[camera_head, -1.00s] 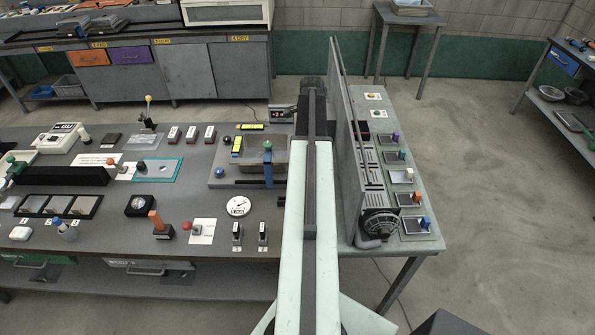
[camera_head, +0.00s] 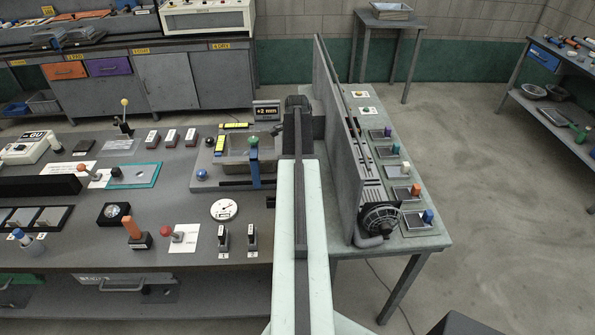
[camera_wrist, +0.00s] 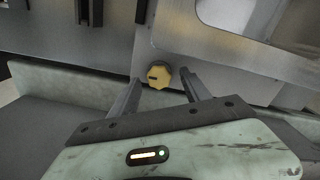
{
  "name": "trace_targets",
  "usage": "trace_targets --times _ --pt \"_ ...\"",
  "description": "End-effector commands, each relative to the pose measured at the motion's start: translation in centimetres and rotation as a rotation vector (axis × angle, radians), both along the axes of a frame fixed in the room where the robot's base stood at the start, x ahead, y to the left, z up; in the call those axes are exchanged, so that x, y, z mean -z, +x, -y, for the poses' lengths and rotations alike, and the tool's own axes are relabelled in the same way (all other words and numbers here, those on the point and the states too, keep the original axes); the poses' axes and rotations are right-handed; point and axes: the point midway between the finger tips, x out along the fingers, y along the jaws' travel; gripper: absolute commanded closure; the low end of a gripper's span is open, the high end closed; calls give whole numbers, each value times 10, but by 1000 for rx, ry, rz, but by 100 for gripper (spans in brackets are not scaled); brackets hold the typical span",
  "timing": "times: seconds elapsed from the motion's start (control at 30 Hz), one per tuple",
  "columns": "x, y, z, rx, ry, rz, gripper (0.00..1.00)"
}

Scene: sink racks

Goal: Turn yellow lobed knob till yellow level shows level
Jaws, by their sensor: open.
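The yellow lobed knob (camera_wrist: 158,76), with a dark mark on its face, sits at the edge of a grey metal plate in the wrist view. My gripper (camera_wrist: 160,80) is open, with one dark finger on each side of the knob; I cannot tell whether either touches it. In the head view my arm appears to hide the knob. Two yellow levels, one lying across (camera_head: 233,126) and one lengthwise (camera_head: 219,146), lie by the sink basin (camera_head: 238,166). Their bubbles are too small to read. A small display (camera_head: 266,111) behind the basin reads +2 mm.
A tall grey panel (camera_head: 335,135) stands close to the right of my arm. A blue-capped post (camera_head: 254,160) and a blue ball (camera_head: 202,174) stand at the basin's front. A white dial (camera_head: 224,210) and two switches lie nearer. Open floor is at right.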

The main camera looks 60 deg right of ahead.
Motion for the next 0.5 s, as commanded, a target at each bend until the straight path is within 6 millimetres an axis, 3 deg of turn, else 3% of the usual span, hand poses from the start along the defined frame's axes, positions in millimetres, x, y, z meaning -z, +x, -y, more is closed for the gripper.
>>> trace_targets --times 0.03,0.3,0.37,0.5 --pt "10 0 0 0 0 0 45" --pt "8 1 0 -1 0 0 45" --pt "8 1 -1 -1 0 0 58" --pt "8 1 -1 -2 0 0 97"
